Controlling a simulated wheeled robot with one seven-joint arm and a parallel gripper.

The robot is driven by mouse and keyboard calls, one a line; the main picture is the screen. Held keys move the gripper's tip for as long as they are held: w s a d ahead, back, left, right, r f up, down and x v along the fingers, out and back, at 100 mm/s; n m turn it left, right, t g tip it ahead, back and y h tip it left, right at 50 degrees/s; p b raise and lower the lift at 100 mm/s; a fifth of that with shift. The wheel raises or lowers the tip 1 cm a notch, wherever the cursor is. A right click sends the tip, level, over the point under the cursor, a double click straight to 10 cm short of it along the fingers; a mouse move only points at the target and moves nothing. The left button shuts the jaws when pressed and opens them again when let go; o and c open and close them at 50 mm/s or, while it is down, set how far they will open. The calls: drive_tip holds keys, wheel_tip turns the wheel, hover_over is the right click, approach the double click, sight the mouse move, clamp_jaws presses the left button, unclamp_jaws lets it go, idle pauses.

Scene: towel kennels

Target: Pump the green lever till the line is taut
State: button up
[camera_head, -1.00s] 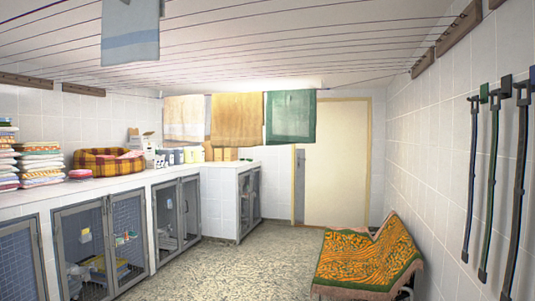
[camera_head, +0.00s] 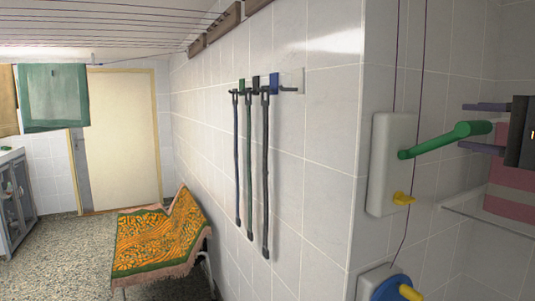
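The green lever (camera_head: 445,139) sticks out to the right from a white wall box (camera_head: 392,165), tilted slightly up toward its knob end. A yellow catch (camera_head: 403,198) sits low on the same box. Thin dark cords (camera_head: 421,50) run up the wall from there; one also runs down to a blue wheel. They look straight above the box, but I cannot judge their tension. My gripper (camera_head: 462,127) enters from the right edge with its two dark fingers apart. In the picture the lever's end lies between the fingers; I cannot tell whether they touch it.
A blue wheel with a yellow knob (camera_head: 388,288) sits below the box. A pale shelf (camera_head: 492,220) with pink cloth (camera_head: 510,190) is at the right. Leads (camera_head: 265,170) hang on the left wall. A patterned cloth (camera_head: 160,240) covers a low seat.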

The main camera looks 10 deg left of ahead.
drive_tip(key=shift+a+r, duration=0.1)
drive_tip(key=shift+r, duration=0.25)
drive_tip(key=shift+s, duration=0.1)
drive_tip(key=shift+s+d+f, duration=0.1)
drive_tip(key=shift+s+d, duration=0.25)
drive_tip(key=shift+d, duration=0.05)
drive_tip(key=shift+v, duration=1.15)
drive_tip(key=v, duration=0.5)
drive_tip(key=shift+s+d+f+b, duration=0.1)
drive_tip(key=shift+b, duration=0.2)
